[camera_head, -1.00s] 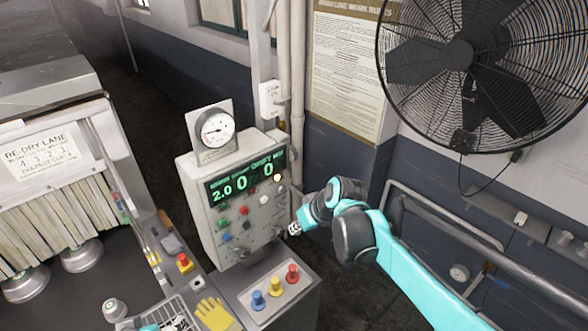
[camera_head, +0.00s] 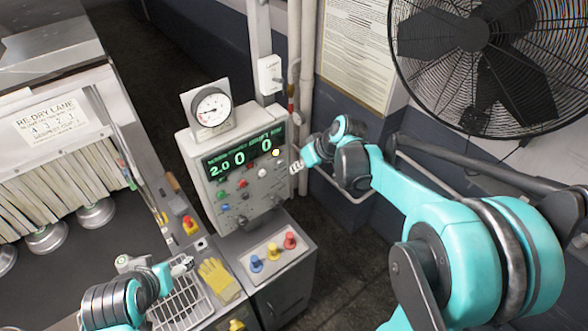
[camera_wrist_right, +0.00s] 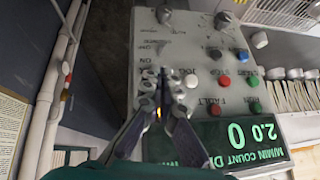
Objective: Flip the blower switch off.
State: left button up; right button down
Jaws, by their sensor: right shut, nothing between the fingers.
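The control panel (camera_head: 232,200) is a pale grey box with a green display, coloured buttons and knobs. My right gripper (camera_head: 297,167) is at the panel's right edge, beside the display. In the right wrist view the panel face (camera_wrist_right: 205,45) appears upside down, and my right gripper (camera_wrist_right: 165,82) is shut and empty in front of it. Its fingertips cover part of the face near small labels. I cannot tell which control is the blower switch, or whether the fingertips touch one. My left gripper (camera_head: 182,265) is small, above the wire basket; its jaws are unclear.
A pressure gauge (camera_head: 212,108) stands on top of the panel. A yellow glove (camera_head: 217,278) lies beside the wire basket (camera_head: 180,305). A large fan (camera_head: 480,50) hangs at the right.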

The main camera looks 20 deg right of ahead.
aim_at(280, 179)
jog(key=x, duration=0.8)
jog(key=shift+w+a+f, duration=0.1)
jog(key=shift+f, duration=0.05)
jog(key=f+t+b, duration=0.1)
jog(key=b, duration=0.2)
jog(key=s+t+y+b, duration=0.1)
jog(key=b, duration=0.1)
jog(key=f+t+b, duration=0.1)
jog(key=b, duration=0.2)
jog(key=shift+s+d+f+t+y+b, duration=0.3)
jog(key=shift+t, duration=0.1)
dwell(0.4)
jog(key=shift+r, duration=0.1)
jog(key=shift+r+p, duration=0.55)
jog(key=shift+r, duration=0.15)
